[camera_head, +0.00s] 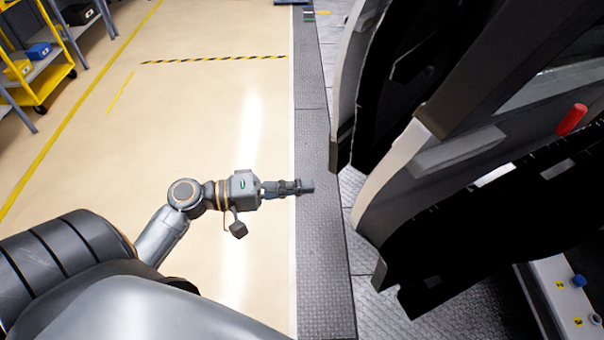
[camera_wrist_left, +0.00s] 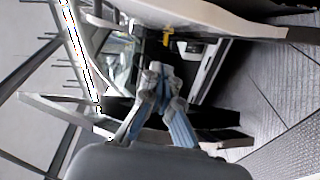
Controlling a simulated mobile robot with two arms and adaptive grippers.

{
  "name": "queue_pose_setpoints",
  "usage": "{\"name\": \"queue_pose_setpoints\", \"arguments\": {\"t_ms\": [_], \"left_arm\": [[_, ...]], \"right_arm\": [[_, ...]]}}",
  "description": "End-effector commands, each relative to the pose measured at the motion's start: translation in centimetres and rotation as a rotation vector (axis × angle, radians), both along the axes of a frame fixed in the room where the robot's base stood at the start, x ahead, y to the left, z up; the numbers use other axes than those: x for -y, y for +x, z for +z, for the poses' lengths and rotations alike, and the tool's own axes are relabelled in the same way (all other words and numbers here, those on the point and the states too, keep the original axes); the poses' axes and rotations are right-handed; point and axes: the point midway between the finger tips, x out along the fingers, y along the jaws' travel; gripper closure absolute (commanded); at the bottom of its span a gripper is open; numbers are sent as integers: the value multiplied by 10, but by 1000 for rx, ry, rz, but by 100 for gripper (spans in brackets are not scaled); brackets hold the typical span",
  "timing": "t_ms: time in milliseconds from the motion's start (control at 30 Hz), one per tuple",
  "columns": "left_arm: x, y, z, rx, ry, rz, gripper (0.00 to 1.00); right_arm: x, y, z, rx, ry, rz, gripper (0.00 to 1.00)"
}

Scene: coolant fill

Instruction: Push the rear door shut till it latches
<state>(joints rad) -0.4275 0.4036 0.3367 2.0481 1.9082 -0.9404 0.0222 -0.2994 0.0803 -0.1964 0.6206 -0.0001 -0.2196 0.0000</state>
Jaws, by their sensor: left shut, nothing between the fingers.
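Two large door-like panels with black inner sides stand open at the right of the head view. One panel (camera_head: 348,75) is farther up the picture; the other, nearer panel (camera_head: 395,165) has a pale curved edge. I cannot tell for certain which is the rear door. My left gripper (camera_head: 308,186) is shut and empty, pointing right over the dark tread-plate strip, with a gap between it and the panels. In the left wrist view my gripper (camera_wrist_left: 160,72) shows in front of a panel edge (camera_wrist_left: 225,137). Latches are not visible. My right gripper is out of view.
A red handle-like part (camera_head: 572,119) sits on the frame at the right. A white unit with a blue cap (camera_head: 578,281) is at lower right. A yellow cart (camera_head: 40,85) and shelves stand at upper left. The pale floor (camera_head: 190,110) left of the strip is clear.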

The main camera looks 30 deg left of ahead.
Motion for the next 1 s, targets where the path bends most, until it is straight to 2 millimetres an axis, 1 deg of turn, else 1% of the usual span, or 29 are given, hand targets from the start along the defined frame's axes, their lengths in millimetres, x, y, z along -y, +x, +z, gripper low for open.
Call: {"name": "queue_pose_setpoints", "arguments": {"t_ms": [67,300,367,400,433,633,867,1000], "left_arm": [[12,12,4,3,-3,0,100],[51,48,1,1,-4,1,100],[59,55,0,1,-2,2,100],[65,47,-3,-5,-3,1,100],[69,44,-4,-5,-3,1,100],[85,33,-10,-3,-1,3,100],[89,30,-12,-2,1,5,100],[89,30,-12,-2,1,4,100]], "right_arm": [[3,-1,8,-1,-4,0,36],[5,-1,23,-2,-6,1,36],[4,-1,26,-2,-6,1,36],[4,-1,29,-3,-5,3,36],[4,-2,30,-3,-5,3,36],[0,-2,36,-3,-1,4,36],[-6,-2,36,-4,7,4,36],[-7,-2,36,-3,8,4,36]]}}
